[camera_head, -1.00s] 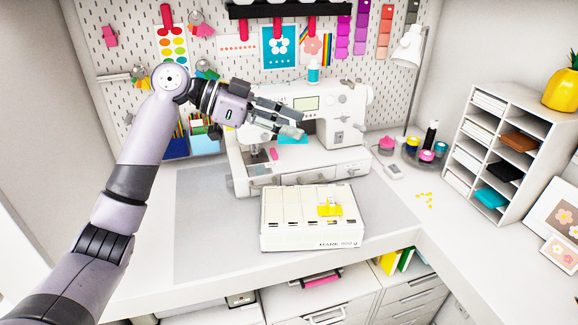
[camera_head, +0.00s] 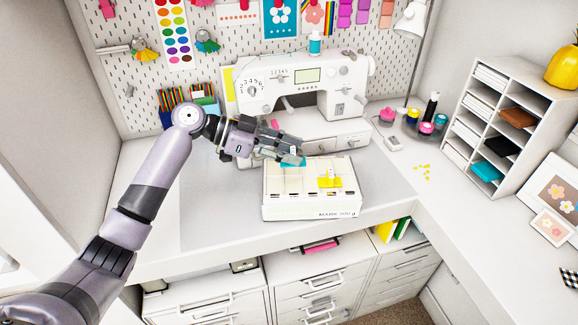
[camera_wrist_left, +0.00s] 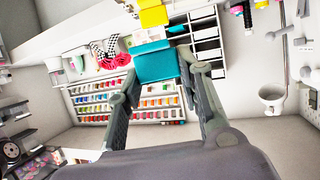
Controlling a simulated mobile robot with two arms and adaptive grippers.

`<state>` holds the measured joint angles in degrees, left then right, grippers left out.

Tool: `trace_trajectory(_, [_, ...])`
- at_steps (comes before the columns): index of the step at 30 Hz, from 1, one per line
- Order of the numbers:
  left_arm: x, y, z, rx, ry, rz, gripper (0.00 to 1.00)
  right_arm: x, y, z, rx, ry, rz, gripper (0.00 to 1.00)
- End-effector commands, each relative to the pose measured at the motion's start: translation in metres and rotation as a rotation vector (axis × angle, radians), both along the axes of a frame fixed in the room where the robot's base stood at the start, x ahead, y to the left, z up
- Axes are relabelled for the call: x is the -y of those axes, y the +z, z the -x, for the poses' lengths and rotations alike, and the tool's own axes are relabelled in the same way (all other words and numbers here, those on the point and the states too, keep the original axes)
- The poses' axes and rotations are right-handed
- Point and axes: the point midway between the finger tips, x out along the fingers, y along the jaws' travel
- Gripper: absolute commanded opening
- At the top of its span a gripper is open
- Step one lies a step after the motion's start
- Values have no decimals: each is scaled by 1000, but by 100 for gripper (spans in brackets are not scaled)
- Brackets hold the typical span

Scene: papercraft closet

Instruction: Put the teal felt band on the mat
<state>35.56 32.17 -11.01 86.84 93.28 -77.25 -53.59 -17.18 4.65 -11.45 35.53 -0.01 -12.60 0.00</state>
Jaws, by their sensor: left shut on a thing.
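The teal felt band (camera_head: 293,161) is held between the fingers of my left gripper (camera_head: 290,154). In the left wrist view the band (camera_wrist_left: 155,65) shows as a flat teal piece between the two fingertips. In the head view the band appears just over the back left of the white box; I cannot tell whether it touches the box. The mat (camera_head: 208,218) is a pale grey sheet on the desk, in front of the sewing machine and partly under the box. My right gripper is not in view.
The white compartment box (camera_head: 310,205) carries a yellow piece (camera_head: 330,181). The white sewing machine (camera_head: 310,88) stands behind it. A cubby shelf (camera_head: 500,140) stands at the right. The mat's left part is bare.

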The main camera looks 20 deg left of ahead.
Motion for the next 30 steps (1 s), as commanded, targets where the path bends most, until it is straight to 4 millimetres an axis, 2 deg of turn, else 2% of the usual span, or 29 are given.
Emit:
trace_trajectory(3, [1,-17,0,-2,0,2,17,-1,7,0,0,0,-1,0])
trace_trajectory(8, [0,-30,0,-2,0,1,17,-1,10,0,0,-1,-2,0])
trace_trajectory(15, [1,-62,0,-2,0,2,17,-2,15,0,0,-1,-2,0])
trace_trajectory(29, [0,-70,0,1,0,1,17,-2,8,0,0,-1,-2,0])
trace_trajectory(30, [0,-69,0,1,0,1,35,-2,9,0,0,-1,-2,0])
